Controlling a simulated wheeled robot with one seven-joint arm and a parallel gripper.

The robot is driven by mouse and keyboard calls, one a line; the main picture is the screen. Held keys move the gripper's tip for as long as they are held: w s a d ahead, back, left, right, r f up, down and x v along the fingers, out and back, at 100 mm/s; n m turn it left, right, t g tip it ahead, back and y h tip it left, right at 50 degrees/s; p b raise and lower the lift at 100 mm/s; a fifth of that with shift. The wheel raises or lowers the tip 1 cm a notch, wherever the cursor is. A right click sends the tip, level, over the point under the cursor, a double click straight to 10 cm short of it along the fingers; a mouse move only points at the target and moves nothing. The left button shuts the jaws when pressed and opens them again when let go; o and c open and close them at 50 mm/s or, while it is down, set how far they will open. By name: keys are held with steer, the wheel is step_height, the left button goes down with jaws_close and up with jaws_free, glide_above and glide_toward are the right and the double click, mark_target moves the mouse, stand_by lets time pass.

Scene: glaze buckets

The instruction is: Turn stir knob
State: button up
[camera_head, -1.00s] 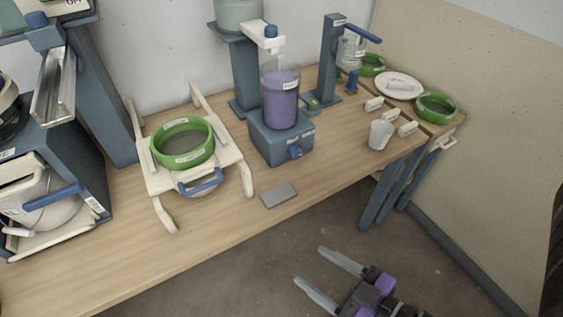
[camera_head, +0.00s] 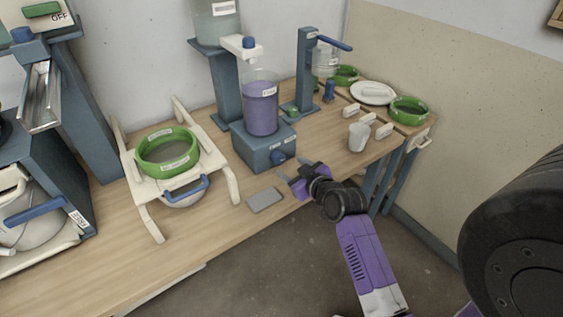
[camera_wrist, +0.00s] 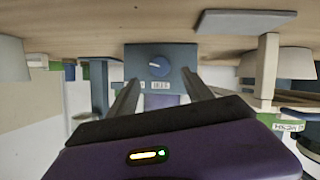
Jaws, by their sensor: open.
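The stir knob (camera_head: 278,157) is a blue knob on the front of a blue-grey stirrer base (camera_head: 252,150). A clear container of purple glaze (camera_head: 261,108) stands on that base. My gripper (camera_head: 287,173) is open and empty, just in front of the knob at the table's front edge. In the wrist view the picture is upside down; the knob (camera_wrist: 158,66) shows ahead between the two fingers of my gripper (camera_wrist: 160,90), with a white label beside it. The fingers look apart from the knob.
A grey slab (camera_head: 265,200) lies on the table left of my gripper. A white cup (camera_head: 359,136) stands to the right. A green-rimmed sieve (camera_head: 168,172) sits on a white stand at left. Bare wood (camera_head: 120,262) is free at front left.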

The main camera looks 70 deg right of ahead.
mark_target(281, 160)
steer(key=x, duration=0.7)
steer(key=shift+w+d, duration=0.1)
steer(key=shift+w, duration=0.05)
jaws_close()
steer(key=shift+f+m, duration=0.1)
steer(key=shift+m, duration=0.2)
steer(key=shift+d+m+t+y+b, duration=0.1)
steer(key=shift+m+t+y+b, duration=0.4)
steer(key=shift+m+y, duration=0.4)
steer(key=m+t+y+b, duration=0.1)
steer(key=m, duration=0.1)
steer(key=shift+d+m+b, duration=0.1)
steer(key=shift+m+b, duration=0.2)
steer(key=shift+d+f+m+t+y+b, duration=0.1)
steer(key=shift+m+t+y+b, duration=0.6)
steer(key=shift+m, duration=0.5)
steer(key=shift+s+m+t+y+b, duration=0.2)
steer(key=shift+m+t+y+b, duration=0.5)
steer(key=shift+m, duration=0.8)
